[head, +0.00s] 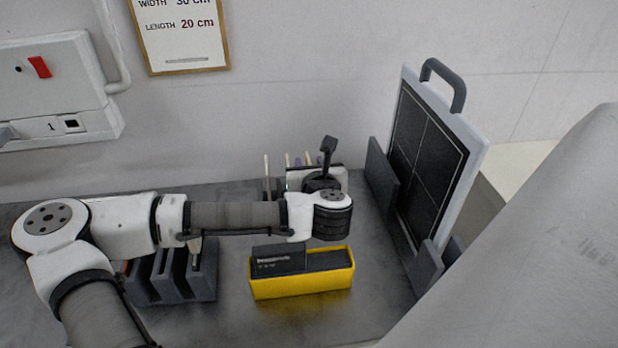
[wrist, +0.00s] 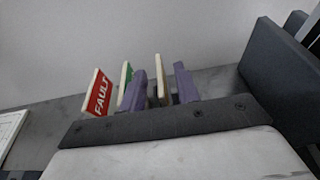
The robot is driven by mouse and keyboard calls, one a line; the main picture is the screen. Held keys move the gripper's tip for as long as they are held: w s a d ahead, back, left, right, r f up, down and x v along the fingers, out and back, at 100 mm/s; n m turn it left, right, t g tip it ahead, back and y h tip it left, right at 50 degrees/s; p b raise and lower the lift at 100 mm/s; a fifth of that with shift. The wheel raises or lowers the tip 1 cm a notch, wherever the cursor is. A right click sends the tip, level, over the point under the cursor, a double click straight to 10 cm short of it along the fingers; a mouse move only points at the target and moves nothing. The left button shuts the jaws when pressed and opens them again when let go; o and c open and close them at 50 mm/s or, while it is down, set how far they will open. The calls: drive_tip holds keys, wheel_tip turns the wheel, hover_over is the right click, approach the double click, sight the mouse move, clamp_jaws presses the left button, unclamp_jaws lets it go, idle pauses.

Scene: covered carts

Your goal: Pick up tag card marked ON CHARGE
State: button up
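My gripper (wrist: 160,72) shows two purple fingers in the wrist view, spread apart. An upright card (wrist: 160,93) with a tan edge stands between them, with a gap visible on the finger sides. Its face is turned away, so I cannot read its marking. To its left, a card with a green face (wrist: 125,84) stands partly hidden by the left finger. Farther left is a red card marked FAULT (wrist: 98,94). No ON CHARGE lettering is readable. In the head view my gripper (head: 303,160) is at the back of the worktop, among the thin upright cards.
A yellow bin (head: 303,285) with a dark block in it stands in front of my wrist. A dark slotted rack (head: 190,277) is below my arm. A panel with a handle (head: 437,150) stands in dark holders at right. The wall (head: 320,80) is close behind the cards.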

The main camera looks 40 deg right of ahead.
sight(308, 155)
drive_tip(key=shift+p+x, duration=0.3)
drive_tip(key=shift+x, duration=1.55)
clamp_jaws()
drive_tip(key=shift+r, duration=0.1)
